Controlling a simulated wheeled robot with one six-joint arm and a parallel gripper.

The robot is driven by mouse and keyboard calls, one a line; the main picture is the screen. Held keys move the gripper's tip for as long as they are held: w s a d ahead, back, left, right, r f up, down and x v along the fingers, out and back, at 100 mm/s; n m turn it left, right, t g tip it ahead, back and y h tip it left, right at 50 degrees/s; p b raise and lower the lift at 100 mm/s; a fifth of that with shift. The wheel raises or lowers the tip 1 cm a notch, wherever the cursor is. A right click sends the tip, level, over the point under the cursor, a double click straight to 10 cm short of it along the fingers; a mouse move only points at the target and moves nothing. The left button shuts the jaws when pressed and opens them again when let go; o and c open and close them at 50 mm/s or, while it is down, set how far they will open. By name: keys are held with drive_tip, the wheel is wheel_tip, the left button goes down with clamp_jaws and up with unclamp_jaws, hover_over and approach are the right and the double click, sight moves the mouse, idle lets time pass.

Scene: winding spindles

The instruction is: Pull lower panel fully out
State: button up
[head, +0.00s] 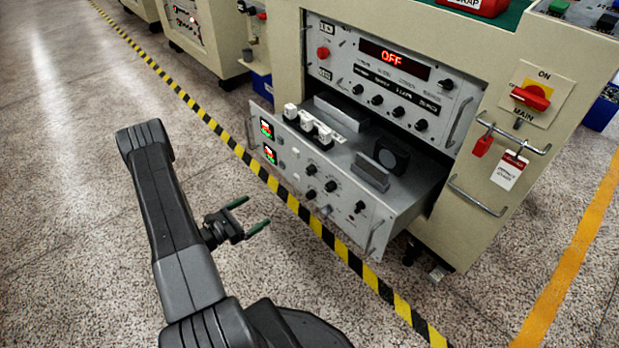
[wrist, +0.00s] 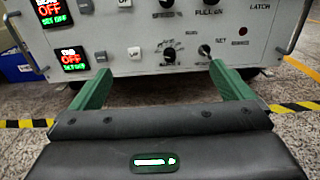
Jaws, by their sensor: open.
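The lower panel (head: 340,212) is a grey drawer front with knobs and two small lit displays. It stands well forward of the cream cabinet (head: 452,228), so parts inside the drawer show from above. It has a handle at each end: a left handle (head: 250,128) and a right handle (head: 375,238). My gripper (head: 254,211) is open and empty, in front of the panel and apart from it. In the wrist view, its green fingers (wrist: 160,72) point at the panel's lower face (wrist: 150,62), spread wide with nothing between them.
The upper panel (head: 385,75) reads OFF and sits flush above the drawer. A red main switch (head: 530,97) and hanging tags (head: 509,170) are on the cabinet's right. A yellow-black floor stripe (head: 318,226) runs below the drawer. The floor to the left is clear.

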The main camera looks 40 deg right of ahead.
drive_tip(key=a+b, duration=0.1)
drive_tip(key=a, duration=0.9)
drive_tip(key=shift+s, duration=0.35)
drive_tip(key=shift+d, duration=0.1)
drive_tip(key=d, duration=0.7)
drive_tip(key=shift+w+p, duration=0.25)
drive_tip(key=shift+p, duration=0.1)
idle(0.4)
drive_tip(key=shift+d, duration=0.15)
